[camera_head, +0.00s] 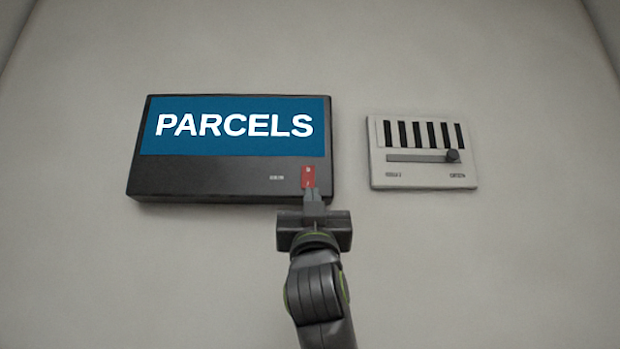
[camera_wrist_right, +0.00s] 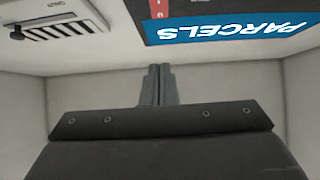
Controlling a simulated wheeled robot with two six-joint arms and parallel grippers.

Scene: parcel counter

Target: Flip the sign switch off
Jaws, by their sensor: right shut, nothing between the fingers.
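A dark sign box (camera_head: 230,183) with a blue PARCELS panel (camera_head: 236,126) is mounted on the wall. A small red switch (camera_head: 308,176) sits on its lower right front. My right gripper (camera_head: 313,192) is shut and empty, with its tips just below the switch in the head view; I cannot tell whether they touch it. In the right wrist view the closed fingers (camera_wrist_right: 158,70) point up the picture, and part of the red switch (camera_wrist_right: 160,12) shows at the top edge, apart from the tips in the picture. My left gripper is not in view.
A white panel (camera_head: 422,174) with dark vents and a slider with a round knob (camera_head: 452,156) is on the wall to the right of the sign. It also shows in the right wrist view (camera_wrist_right: 58,20). The wall around both is bare.

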